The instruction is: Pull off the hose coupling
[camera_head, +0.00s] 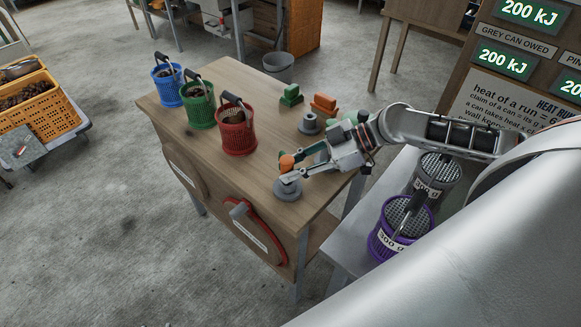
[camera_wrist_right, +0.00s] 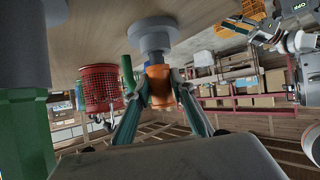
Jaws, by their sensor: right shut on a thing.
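The orange hose coupling (camera_head: 287,162) is at the top of a round grey fitting (camera_head: 288,190) near the right front corner of the wooden table. My right gripper (camera_head: 288,167) reaches in from the right and is shut on the coupling. In the right wrist view the orange coupling (camera_wrist_right: 158,86) sits between the two fingers (camera_wrist_right: 158,98), in line with the grey fitting (camera_wrist_right: 153,36). No gap shows between coupling and fitting there.
Blue (camera_head: 168,88), green (camera_head: 199,108) and red (camera_head: 236,130) baskets stand on the wooden table (camera_head: 190,130). A purple basket (camera_head: 385,245) is at right. The table's left-front is clear.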

